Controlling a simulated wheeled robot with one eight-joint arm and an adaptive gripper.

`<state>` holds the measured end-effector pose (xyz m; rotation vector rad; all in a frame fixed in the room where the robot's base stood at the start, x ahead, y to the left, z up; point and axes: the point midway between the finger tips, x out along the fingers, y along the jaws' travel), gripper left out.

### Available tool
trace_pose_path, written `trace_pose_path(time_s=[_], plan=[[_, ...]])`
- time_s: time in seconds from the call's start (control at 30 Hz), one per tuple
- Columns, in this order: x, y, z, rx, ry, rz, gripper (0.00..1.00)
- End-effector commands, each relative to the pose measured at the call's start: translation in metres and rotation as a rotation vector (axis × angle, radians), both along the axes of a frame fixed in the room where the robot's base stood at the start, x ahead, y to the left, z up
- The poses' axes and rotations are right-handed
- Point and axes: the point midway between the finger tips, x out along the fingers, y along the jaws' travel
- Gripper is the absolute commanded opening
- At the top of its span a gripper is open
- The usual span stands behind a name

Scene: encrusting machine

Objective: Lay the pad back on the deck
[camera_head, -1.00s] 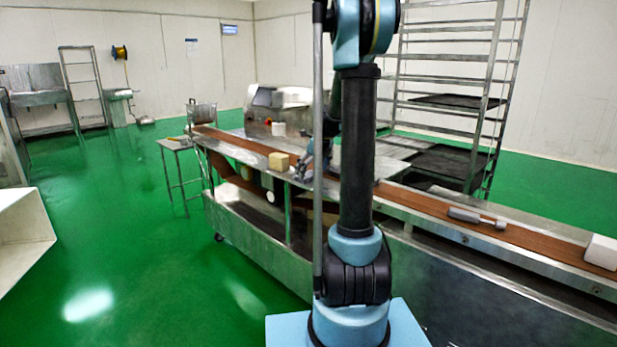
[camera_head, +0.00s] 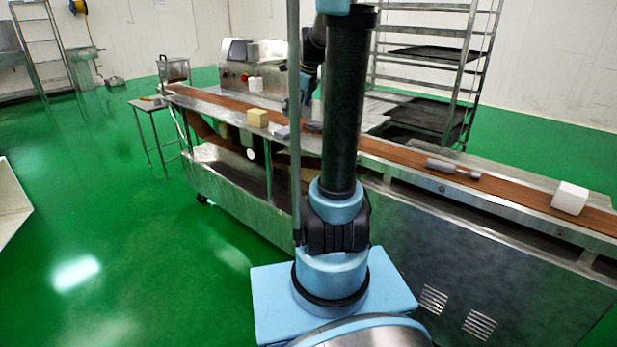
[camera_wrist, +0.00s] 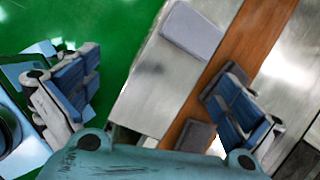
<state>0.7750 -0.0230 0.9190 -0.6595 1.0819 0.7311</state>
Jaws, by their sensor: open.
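A flat grey-lilac pad (camera_wrist: 192,30) lies on the metal deck (camera_wrist: 152,90) beside the brown belt in the wrist view. In the head view the pad (camera_head: 282,132) shows as a small grey patch to the right of a yellow block. My gripper (camera_wrist: 155,88) is open and empty, with its blue-padded fingers wide apart above the deck. The pad is apart from both fingers. The right finger hangs over the belt and partly covers a dark grey piece (camera_wrist: 193,137). In the head view my gripper is small and partly hidden behind my arm.
The yellow block (camera_head: 257,117) and a white block (camera_head: 569,198) stand along the brown belt (camera_head: 400,160). A grey roller-like tool (camera_head: 453,168) lies between my arm and the white block. A tall tray rack (camera_head: 430,60) stands behind the conveyor. Green floor is open at left.

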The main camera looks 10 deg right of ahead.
Motion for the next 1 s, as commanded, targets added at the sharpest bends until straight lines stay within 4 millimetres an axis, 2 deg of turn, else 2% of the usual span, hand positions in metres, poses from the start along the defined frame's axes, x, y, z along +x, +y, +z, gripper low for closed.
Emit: trace_pose_path(time_s=[0.03, 0.1, 0.47, 0.7, 1.0], plan=[[-0.02, 0.005, -0.002, -0.034, -0.012, 0.085, 1.0], [-0.044, 0.009, -0.004, -0.083, -0.029, 0.212, 1.0], [-0.162, 0.023, -0.035, -0.319, -0.099, 0.867, 1.0], [-0.235, 0.027, -0.07, -0.457, -0.133, 1.311, 1.0], [-0.311, 0.024, -0.125, -0.595, -0.158, 1.855, 1.0]])
